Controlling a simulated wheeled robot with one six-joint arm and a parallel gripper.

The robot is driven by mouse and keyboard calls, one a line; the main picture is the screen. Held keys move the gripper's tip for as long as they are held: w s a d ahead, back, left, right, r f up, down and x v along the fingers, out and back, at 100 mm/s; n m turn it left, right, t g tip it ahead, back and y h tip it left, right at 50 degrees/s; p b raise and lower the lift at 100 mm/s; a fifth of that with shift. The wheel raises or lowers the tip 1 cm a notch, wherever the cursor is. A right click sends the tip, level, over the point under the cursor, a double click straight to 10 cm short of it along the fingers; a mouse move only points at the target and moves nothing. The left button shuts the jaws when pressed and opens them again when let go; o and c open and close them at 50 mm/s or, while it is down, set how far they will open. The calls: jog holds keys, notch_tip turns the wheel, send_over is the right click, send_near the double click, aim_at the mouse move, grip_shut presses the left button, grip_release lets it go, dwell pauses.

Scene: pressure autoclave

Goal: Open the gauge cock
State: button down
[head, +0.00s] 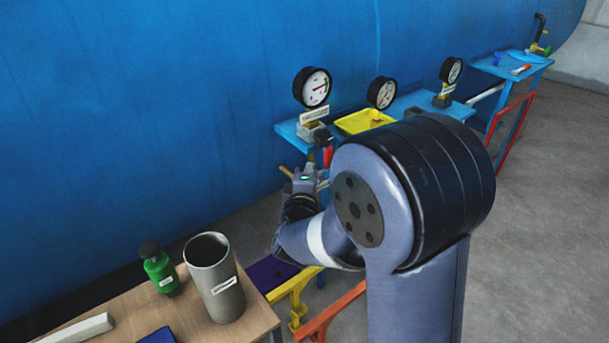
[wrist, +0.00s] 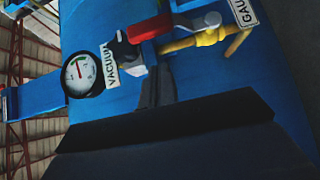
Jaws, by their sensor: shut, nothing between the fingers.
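A brass-yellow cock body (wrist: 207,38) with a grey rounded lever (wrist: 207,20) shows at the top of the wrist view. Beside it is a partly cut-off label (wrist: 243,12) reading "GAU". A red handle (wrist: 150,28) sits to its left; it also shows in the head view (head: 328,155), under the first gauge. My gripper (wrist: 157,75) is shut and empty, close to these fittings. In the head view it (head: 307,174) is just below and left of the red handle. Contact with the cock cannot be told, and my arm hides part of the area.
A gauge (head: 316,87) marked "VACUUM" stands on a blue shelf (head: 287,128) against the blue vessel (head: 180,90). A yellow tray (head: 362,121) and two more gauges stand to the right. A wooden table (head: 190,318) with a grey cylinder (head: 213,275) and green bottle (head: 160,270) is at lower left.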

jog(key=s+a, duration=0.2)
jog(key=s, duration=0.8)
jog(key=shift+a, duration=0.15)
